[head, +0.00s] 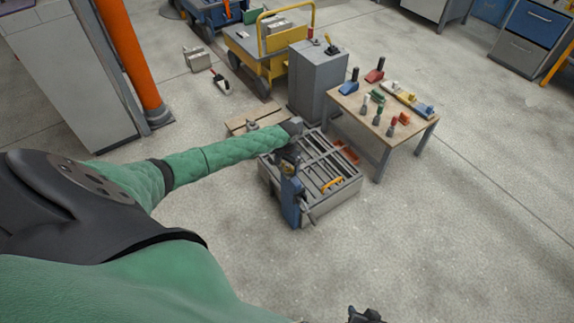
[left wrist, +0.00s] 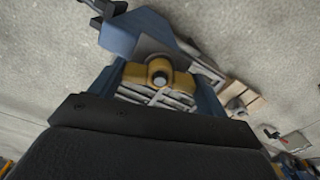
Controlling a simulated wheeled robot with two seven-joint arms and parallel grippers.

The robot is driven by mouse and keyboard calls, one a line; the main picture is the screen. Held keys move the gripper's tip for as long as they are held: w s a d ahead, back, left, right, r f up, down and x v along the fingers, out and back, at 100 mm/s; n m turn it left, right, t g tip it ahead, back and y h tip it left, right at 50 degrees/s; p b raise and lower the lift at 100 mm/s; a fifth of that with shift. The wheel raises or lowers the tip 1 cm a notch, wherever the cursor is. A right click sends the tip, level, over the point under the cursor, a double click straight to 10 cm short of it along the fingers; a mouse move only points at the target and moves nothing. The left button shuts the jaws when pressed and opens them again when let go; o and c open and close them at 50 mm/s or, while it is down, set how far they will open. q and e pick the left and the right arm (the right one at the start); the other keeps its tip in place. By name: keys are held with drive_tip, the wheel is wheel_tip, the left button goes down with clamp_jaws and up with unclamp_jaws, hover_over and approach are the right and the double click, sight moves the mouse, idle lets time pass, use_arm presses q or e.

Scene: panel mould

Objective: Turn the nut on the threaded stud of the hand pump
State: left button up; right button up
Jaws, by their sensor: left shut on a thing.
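The hand pump (head: 291,205) is blue and stands at the near left side of the grey panel mould (head: 330,205). In the left wrist view its blue body (left wrist: 135,30) lies at the top. A brass-coloured nut (left wrist: 178,80) with a round dark stud end (left wrist: 160,74) in its middle sits between my gripper's fingers. My left gripper (head: 289,160) is at the top of the pump, shut on the nut; its left wrist view shows the fingers on either side (left wrist: 160,84). My right gripper (head: 366,316) shows only as a dark piece at the bottom edge; its jaws cannot be made out.
A wooden table (head: 362,112) with several coloured hand tools stands behind and right of the mould. A grey cabinet (head: 312,82) and a yellow cart (head: 262,50) stand further back. An orange post (head: 128,50) rises at left.

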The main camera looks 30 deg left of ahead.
use_arm(q)
drive_tip(key=shift+r+n+p, duration=0.2)
drive_tip(key=shift+n+p, duration=0.5)
drive_tip(key=shift+p, duration=0.45)
drive_tip(key=shift+n+p, duration=0.6)
drive_tip(key=shift+p, duration=0.1)
drive_tip(key=shift+f, duration=0.1)
drive_tip(key=shift+f+n+p, duration=0.1)
drive_tip(key=shift+n+p, duration=0.2)
drive_tip(key=shift+n, duration=0.1)
